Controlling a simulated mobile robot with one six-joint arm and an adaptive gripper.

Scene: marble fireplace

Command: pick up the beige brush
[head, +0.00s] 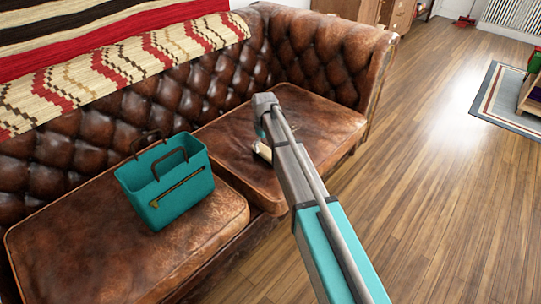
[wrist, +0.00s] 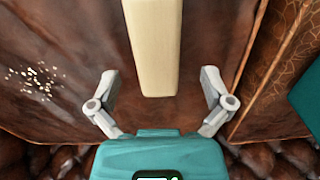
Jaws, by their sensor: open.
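The beige brush (wrist: 155,45) shows in the wrist view as a pale, flat-sided bar running from the top edge to the middle. Its far end is cut off by the frame. It lies over the brown leather seat cushion. My gripper (wrist: 161,82) is open, with one finger on each side of the brush's near end and a gap on both sides. I cannot tell the height between fingers and brush. In the head view a small pale part of the brush (head: 262,151) shows beside my arm, which hides the rest and most of the gripper.
A teal bag (head: 168,185) with dark handles stands on the left seat cushion (head: 70,250). The tufted sofa back and right armrest (head: 365,60) border the right cushion (head: 335,120). Small pale specks (wrist: 38,80) lie left of the gripper. Wooden floor (head: 430,180) is clear at right.

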